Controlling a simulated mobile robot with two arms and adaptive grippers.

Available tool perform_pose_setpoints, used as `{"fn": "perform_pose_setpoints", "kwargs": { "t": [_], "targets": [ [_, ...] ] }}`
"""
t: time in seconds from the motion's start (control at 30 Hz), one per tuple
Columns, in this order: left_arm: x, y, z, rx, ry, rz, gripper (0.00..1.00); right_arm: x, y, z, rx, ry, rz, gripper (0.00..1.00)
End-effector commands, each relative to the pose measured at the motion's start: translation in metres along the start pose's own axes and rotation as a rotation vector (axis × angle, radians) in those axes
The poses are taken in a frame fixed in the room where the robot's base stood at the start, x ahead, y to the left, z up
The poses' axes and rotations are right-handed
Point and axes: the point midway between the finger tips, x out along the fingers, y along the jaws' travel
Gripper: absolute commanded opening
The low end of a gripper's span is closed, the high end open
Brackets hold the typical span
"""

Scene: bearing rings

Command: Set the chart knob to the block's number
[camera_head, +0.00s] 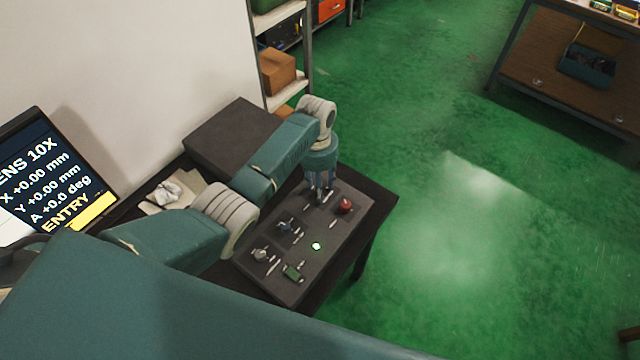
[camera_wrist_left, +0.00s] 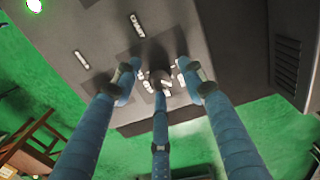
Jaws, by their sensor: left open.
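The dark control panel (camera_head: 318,262) lies on the dark table and carries several knobs and switches. My left gripper (camera_head: 320,197) points down over the panel's far end. In the left wrist view its three blue fingers (camera_wrist_left: 158,88) are open around a small dark knob (camera_wrist_left: 157,76); I cannot tell whether they touch it. White marks surround this knob, partly hidden by the fingers. A white label (camera_wrist_left: 137,25) is close by but too small to read surely. I cannot make out a numbered block. My right gripper is not in view.
A red button (camera_head: 345,206) is close right of my gripper. A blue knob (camera_head: 285,227), a pale knob (camera_head: 260,254), a green switch (camera_head: 293,272) and a lit lamp (camera_head: 316,246) are nearer. The screen (camera_head: 50,185) reads 10X with zero X, Y and A. A dark box (camera_head: 225,140) stands behind.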

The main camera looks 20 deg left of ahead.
Motion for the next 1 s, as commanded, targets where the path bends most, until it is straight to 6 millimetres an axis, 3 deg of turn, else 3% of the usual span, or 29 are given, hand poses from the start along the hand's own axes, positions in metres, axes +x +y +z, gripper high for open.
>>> {"fn": "perform_pose_setpoints", "kwargs": {
  "t": [0.13,0.33,0.73,1.0],
  "targets": [
    [0.0,0.0,0.0,0.0,0.0,0.0,0.39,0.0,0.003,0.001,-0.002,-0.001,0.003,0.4],
    [-0.001,0.0,0.0,0.0,0.001,0.0,0.0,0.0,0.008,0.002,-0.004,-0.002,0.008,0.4],
    [-0.002,0.0,-0.001,0.032,0.0,0.0,0.0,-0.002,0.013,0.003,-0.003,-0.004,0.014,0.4],
    [-0.003,0.0,-0.002,0.184,-0.004,0.0,0.0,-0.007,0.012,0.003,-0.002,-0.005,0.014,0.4]
  ]
}}
